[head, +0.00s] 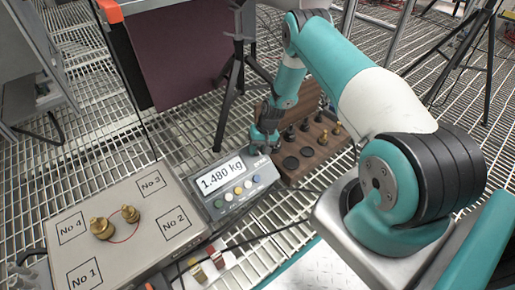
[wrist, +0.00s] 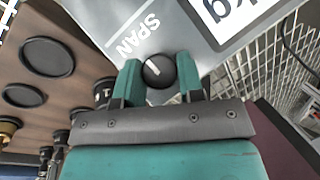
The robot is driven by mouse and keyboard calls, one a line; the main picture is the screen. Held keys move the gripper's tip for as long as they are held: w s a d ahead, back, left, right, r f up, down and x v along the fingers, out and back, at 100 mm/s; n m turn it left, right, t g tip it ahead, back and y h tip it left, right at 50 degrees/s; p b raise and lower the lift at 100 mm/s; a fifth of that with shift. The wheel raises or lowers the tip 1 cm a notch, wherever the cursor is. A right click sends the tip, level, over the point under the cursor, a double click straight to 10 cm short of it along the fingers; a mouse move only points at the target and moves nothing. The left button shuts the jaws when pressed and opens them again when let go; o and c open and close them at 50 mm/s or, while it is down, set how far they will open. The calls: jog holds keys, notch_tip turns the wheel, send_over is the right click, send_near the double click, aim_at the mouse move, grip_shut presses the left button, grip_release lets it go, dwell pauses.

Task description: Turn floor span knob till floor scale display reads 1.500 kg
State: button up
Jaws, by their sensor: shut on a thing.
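The floor scale display (head: 222,176) reads 1.480 kg on a grey indicator box with several coloured buttons below the screen. The black span knob (wrist: 158,71) shows in the wrist view beside the word SPAN, with a white pointer line on its face. My gripper (wrist: 160,80) has its two teal fingers on either side of the knob, shut on it. In the head view my gripper (head: 263,142) is at the upper right corner of the indicator box and hides the knob. The scale platform (head: 185,205) carries two brass weights (head: 103,228) near its middle.
A wooden weight rack (head: 318,160) with several weights and empty round recesses stands close to the right of my gripper. A black tripod (head: 232,90) stands just behind the indicator. Small red and white blocks with brass pieces (head: 198,272) lie in front. Cables cross the grating floor.

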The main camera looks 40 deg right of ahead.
dwell(0.4)
jog(key=o, duration=0.9)
jog(key=p+v, duration=0.7)
jog(key=v, duration=1)
jog(key=shift+r, duration=0.25)
